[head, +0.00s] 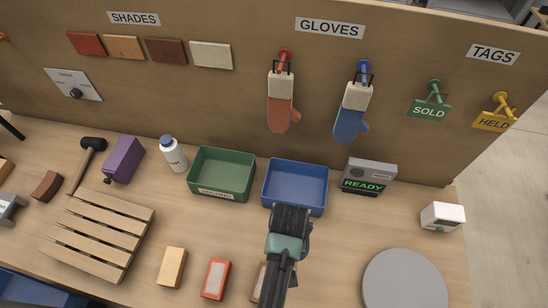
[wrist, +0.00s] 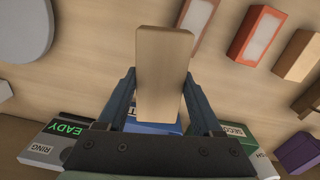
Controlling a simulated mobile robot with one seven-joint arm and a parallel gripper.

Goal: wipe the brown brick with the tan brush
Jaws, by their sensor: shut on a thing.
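My gripper (wrist: 160,84) is shut on a plain tan block, which I take as the tan brush (wrist: 163,62); it stands out between the two fingers in the wrist view. Any bristles are hidden. In the head view my gripper (head: 290,220) is at the front edge of the blue bin, and the brush is hidden there. The brown brick (head: 257,285), with a pale top face, lies on the bench, partly covered by my arm. It also shows beyond the brush in the wrist view (wrist: 203,18), partly hidden. I cannot tell whether they touch.
A red pale-faced brick (head: 215,279) and a tan block (head: 172,268) lie left of the brown brick. The blue bin (head: 295,177), green bin (head: 221,173) and READY box (head: 369,176) stand behind. A grey disc (head: 405,282) lies right; a slatted pallet (head: 98,235) lies left.

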